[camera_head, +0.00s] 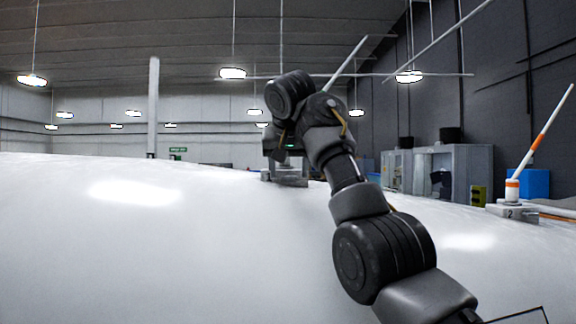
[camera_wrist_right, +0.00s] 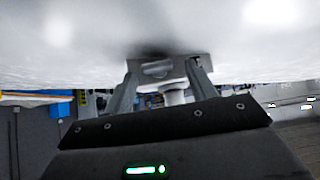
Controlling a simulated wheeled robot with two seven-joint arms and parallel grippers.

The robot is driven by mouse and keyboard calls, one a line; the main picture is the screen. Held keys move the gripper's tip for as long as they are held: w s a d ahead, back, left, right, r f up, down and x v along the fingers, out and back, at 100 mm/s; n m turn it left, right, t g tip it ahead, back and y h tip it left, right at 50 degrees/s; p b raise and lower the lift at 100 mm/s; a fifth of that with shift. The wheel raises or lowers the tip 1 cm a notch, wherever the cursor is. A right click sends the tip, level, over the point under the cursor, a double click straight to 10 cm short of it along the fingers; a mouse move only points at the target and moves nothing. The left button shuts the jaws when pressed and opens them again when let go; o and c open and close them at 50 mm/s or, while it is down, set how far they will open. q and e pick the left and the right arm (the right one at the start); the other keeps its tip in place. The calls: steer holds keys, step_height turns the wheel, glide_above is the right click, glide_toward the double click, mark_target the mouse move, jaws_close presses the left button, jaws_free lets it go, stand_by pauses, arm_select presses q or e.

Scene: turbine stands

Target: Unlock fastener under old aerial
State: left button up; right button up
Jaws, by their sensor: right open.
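A plain pale rod, likely the old aerial (camera_head: 346,63), rises at a tilt from behind my right arm in the head view. A grey mount (camera_head: 289,180) sits on the white curved surface below my right gripper (camera_head: 284,150). In the right wrist view, which looks upside down, the mount's plate (camera_wrist_right: 158,69) lies between the spread fingers of my right gripper (camera_wrist_right: 162,80). A pale round stub (camera_wrist_right: 175,97) shows between the fingers. I cannot tell whether the fingers touch anything. The fastener cannot be clearly made out. My left gripper is out of view.
An orange-and-white striped aerial (camera_head: 541,131) stands tilted at the right on a base marked 2 (camera_head: 513,212). The white curved surface (camera_head: 140,245) is clear on the left. Grey cabinets (camera_head: 440,170) and a blue box (camera_head: 535,183) stand beyond it.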

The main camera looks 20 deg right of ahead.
steer(key=shift+s+r, duration=0.2)
steer(key=shift+s, duration=0.45)
steer(key=shift+w+d+f, duration=0.1)
steer(key=shift+w+f, duration=0.15)
steer(key=shift+w, duration=0.2)
steer(key=shift+w+f, duration=0.1)
steer(key=shift+w, duration=0.1)
steer(key=shift+c, duration=2)
steer(key=c, duration=0.6)
steer(key=shift+a+n+h, duration=0.3)
steer(key=shift+n+h, duration=0.2)
steer(key=shift+h, duration=0.5)
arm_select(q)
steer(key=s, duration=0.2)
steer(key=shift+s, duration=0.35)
arm_select(e)
steer(key=shift+a+n+g+h, duration=0.3)
steer(key=shift+n+h, duration=0.4)
steer(key=shift+h, duration=0.4)
